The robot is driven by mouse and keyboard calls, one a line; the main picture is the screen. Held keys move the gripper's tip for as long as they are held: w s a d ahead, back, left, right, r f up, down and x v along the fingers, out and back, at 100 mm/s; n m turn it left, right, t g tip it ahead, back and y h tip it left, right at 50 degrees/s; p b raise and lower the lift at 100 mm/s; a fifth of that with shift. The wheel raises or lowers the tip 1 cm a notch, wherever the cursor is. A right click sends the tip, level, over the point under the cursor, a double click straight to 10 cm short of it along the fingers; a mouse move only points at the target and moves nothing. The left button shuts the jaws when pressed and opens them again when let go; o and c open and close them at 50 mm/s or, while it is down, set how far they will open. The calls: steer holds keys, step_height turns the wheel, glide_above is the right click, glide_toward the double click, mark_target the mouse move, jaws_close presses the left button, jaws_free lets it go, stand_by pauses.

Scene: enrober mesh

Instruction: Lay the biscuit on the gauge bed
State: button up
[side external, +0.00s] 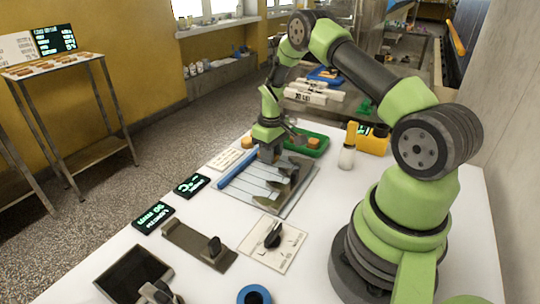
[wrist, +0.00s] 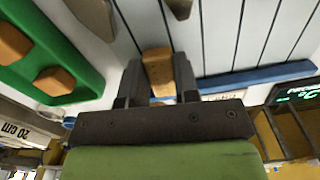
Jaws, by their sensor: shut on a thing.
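My gripper (wrist: 158,80) is shut on an orange-brown biscuit (wrist: 158,68), which sits between its two dark fingers in the wrist view. The gauge bed (wrist: 215,30) is a pale grey plate with dark lane lines and a blue bar (wrist: 255,77) along one edge. In the side view my gripper (side external: 270,155) is over the back part of the gauge bed (side external: 243,188), and the held biscuit is hidden there. I cannot tell whether the biscuit touches the bed. The blue bar (side external: 237,168) lies along the bed's left edge.
A green tray (side external: 325,139) with two more biscuits stands behind the bed; it also shows in the wrist view (wrist: 85,70). Dark wedge-shaped parts (side external: 290,182) stand on the bed's right side.

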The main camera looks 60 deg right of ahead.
step_height(320, 180, up, 9)
steer(key=n, duration=0.1)
glide_above(195, 242)
step_height(195, 242, down, 4)
steer(key=shift+s+f, duration=0.1)
steer(key=shift+f, duration=2.5)
steer(key=shift+f, duration=0.1)
steer(key=o, duration=0.7)
steer(key=shift+o, duration=0.2)
